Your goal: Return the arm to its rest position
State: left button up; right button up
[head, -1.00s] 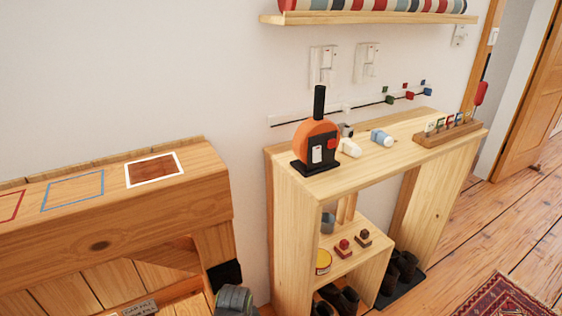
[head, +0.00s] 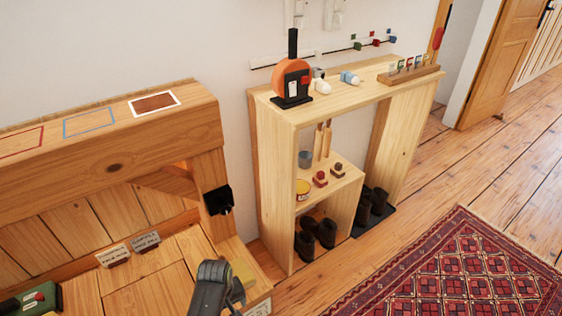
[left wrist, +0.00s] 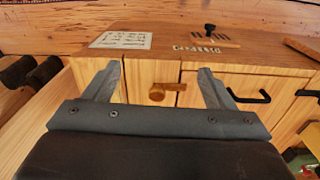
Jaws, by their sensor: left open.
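My left gripper (left wrist: 159,76) is open in the left wrist view, its two grey fingers spread apart with nothing held. A dark grey part of my arm shows at the bottom of the head view, above the wooden bench (head: 150,270); I cannot make out fingertips there. My right gripper is not in view.
A black hook-like handle (left wrist: 250,97) is right of the fingers. In the head view, a wooden shelf unit (head: 272,150) stands beside the bench, with boots (head: 318,235) below. A patterned rug (head: 455,270) lies on open floor at the right.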

pick_arm(q)
jog(key=s+a+f+m, duration=0.2)
jog(key=s+a+f, duration=0.35)
jog(key=s, duration=0.45)
jog(key=s+a+f+m, duration=0.2)
jog(key=s+a+f, duration=0.4)
jog(key=s, duration=0.4)
jog(key=s+a+f+m, duration=0.1)
jog(key=s+a+f, duration=0.3)
jog(key=s+f, duration=0.45)
jog(key=s+r+t+y+p, duration=0.1)
jog(key=s+r+p, duration=0.7)
jog(key=p, duration=0.6)
jog(key=shift+m, duration=0.4)
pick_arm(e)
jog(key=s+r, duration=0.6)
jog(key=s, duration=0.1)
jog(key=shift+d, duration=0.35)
